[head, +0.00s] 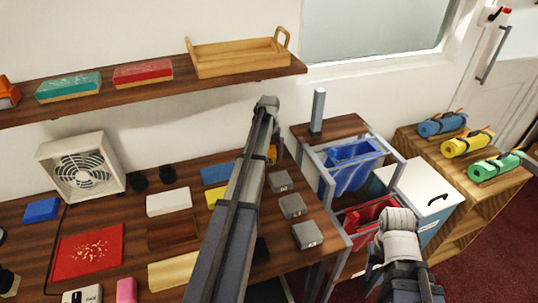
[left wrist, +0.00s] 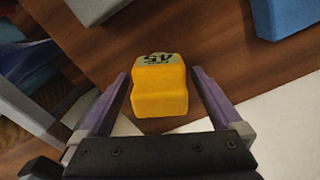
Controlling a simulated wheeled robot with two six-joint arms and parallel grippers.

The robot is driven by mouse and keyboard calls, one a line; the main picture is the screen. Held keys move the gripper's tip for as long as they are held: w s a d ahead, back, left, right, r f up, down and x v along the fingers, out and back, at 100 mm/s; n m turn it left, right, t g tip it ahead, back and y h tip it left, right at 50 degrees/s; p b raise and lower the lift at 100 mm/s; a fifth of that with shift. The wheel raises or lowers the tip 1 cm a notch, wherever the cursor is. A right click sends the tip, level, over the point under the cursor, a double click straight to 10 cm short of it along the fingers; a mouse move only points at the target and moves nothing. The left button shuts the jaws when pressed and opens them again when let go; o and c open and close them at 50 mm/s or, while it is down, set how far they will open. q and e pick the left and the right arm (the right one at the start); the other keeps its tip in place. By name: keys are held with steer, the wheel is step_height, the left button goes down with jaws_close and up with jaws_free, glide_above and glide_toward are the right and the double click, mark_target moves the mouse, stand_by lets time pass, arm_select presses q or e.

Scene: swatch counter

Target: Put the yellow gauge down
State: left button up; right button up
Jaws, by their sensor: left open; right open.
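The yellow gauge (left wrist: 160,88) sits on the brown wooden counter, its dark marked label on the upper end. In the left wrist view my left gripper (left wrist: 162,88) is open, with one finger on each side of the gauge and a visible gap at both sides. In the head view a small yellow part of the gauge (head: 271,155) shows beside my left arm, which hides most of the left gripper. My right arm comes in at the lower right; its gripper is not seen.
Several grey blocks (head: 292,205) stand on the counter right of my left arm. A blue block (head: 216,173) lies left of it. Blue (head: 352,165) and red (head: 368,222) bins stand to the right. A shelf with a wooden tray (head: 235,58) runs above.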

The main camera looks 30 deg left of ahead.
arm_select(q)
step_height(320, 180, up, 8)
steer(key=p, duration=0.7)
steer(key=shift+f, duration=0.15)
steer(key=shift+f, duration=0.1)
steer(key=s+d+m, duration=0.2)
steer(key=s+d, duration=0.3)
steer(key=d, duration=0.7)
steer(key=s+d+m, duration=0.2)
steer(key=s+d, duration=0.4)
steer(key=d, duration=0.5)
steer(key=s+d+m+y, duration=0.1)
steer(key=s+d+m, duration=0.3)
steer(key=s+d, duration=1)
steer(key=shift+s+m, duration=0.4)
steer(key=shift+s, duration=0.6)
steer(key=shift+d, duration=0.1)
